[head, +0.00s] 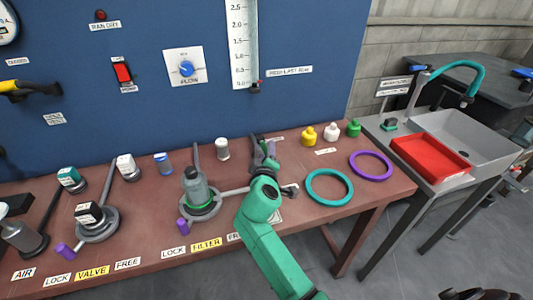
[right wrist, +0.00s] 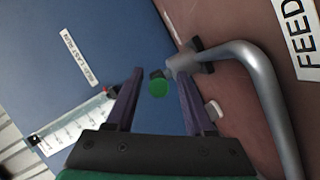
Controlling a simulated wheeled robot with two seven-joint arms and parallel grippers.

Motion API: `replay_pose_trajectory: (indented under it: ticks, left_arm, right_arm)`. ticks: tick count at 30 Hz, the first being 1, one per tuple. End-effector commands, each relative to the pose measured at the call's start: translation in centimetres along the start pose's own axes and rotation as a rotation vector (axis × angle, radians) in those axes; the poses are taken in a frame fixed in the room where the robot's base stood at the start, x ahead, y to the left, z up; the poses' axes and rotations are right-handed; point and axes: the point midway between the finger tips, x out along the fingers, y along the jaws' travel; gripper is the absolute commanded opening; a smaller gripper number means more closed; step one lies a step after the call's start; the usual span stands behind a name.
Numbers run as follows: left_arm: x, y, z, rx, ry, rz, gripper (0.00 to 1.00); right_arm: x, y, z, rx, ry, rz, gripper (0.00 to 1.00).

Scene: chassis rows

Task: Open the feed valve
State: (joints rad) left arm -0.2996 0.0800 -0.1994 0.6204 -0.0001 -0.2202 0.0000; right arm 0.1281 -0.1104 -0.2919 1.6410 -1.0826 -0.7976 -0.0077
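In the right wrist view a curved grey pipe-like handle (right wrist: 262,82) rises from a dull red bench surface, beside a white label reading FEED (right wrist: 298,35). Its grey collar end (right wrist: 186,62) lies by the tip of one finger. My right gripper (right wrist: 160,78) is open, with its two dark purple fingers apart. A small green round thing (right wrist: 158,88) shows between the fingers; I cannot tell what it is. In the head view my right gripper (head: 263,148) is over the back of the bench, and my green arm hides most of the valve there. My left gripper is not in view.
On the bench (head: 330,215) stand several grey lever fittings, one with a green-grey bottle (head: 195,185). Teal (head: 330,201) and purple (head: 389,166) rings lie to the right, below small bottles (head: 331,132). The blue panel (head: 140,80) rises behind.

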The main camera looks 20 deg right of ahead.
Motion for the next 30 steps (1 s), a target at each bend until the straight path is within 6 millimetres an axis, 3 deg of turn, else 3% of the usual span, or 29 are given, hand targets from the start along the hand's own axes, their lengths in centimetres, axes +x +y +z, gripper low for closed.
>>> replay_pose_trajectory:
  ticks: [4, 8, 21, 25, 30]
  left_arm:
    - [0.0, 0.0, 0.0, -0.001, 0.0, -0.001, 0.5]
    - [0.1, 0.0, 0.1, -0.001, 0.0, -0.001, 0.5]
    - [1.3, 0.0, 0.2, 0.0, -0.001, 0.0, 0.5]
    - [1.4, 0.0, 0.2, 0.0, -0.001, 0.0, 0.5]
    - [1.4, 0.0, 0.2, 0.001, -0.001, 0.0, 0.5]
  right_arm:
    - [-0.3, 0.0, 0.0, 0.0, 0.001, 0.0, 0.53]
    - [-2.0, -0.1, 0.0, 0.001, 0.001, 0.0, 0.53]
    - [-12.8, -0.3, 0.1, 0.0, 0.0, -0.003, 0.53]
    - [-14.3, -0.1, 0.0, 0.0, 0.0, -0.001, 0.53]
    - [-14.6, 0.0, 0.0, 0.0, 0.0, 0.0, 0.53]
